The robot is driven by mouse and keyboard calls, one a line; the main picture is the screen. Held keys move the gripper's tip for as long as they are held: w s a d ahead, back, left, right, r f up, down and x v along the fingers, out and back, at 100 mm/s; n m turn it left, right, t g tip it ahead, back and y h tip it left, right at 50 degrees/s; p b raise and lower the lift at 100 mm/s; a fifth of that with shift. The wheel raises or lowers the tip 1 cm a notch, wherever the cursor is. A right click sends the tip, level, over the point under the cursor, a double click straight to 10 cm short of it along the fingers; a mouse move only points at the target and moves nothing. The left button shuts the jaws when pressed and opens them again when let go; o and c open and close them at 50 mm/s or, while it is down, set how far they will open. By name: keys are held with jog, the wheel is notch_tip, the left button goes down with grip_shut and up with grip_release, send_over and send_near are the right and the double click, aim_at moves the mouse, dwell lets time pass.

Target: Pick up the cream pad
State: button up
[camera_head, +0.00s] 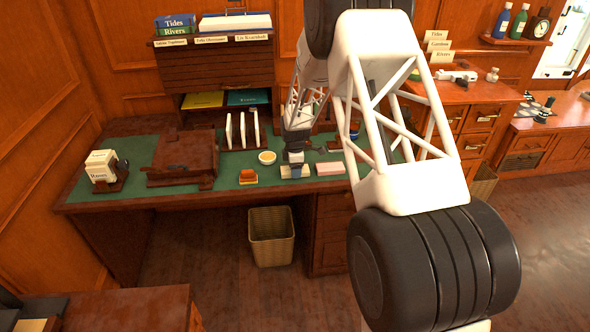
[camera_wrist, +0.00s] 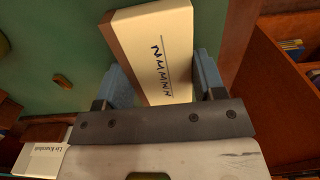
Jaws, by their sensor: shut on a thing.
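The cream pad (camera_wrist: 158,45) has a brown side edge and dark scribbled writing on its top. In the wrist view it stands between the two blue fingers of my gripper (camera_wrist: 165,80), which are shut on it across its width. In the head view my gripper (camera_head: 296,164) is low over the front edge of the desk, and the pad (camera_head: 286,172) shows under it, partly hidden by the fingers. I cannot tell whether the pad touches the desk top.
A wicker basket (camera_head: 270,238) stands on the floor below.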

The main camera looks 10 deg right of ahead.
jog(key=shift+r, duration=0.65)
notch_tip(320, 180, up, 2)
jog(key=shift+r, duration=0.1)
jog(key=s+d+r, duration=0.1)
jog(key=s, duration=1.5)
jog(key=shift+r, duration=0.1)
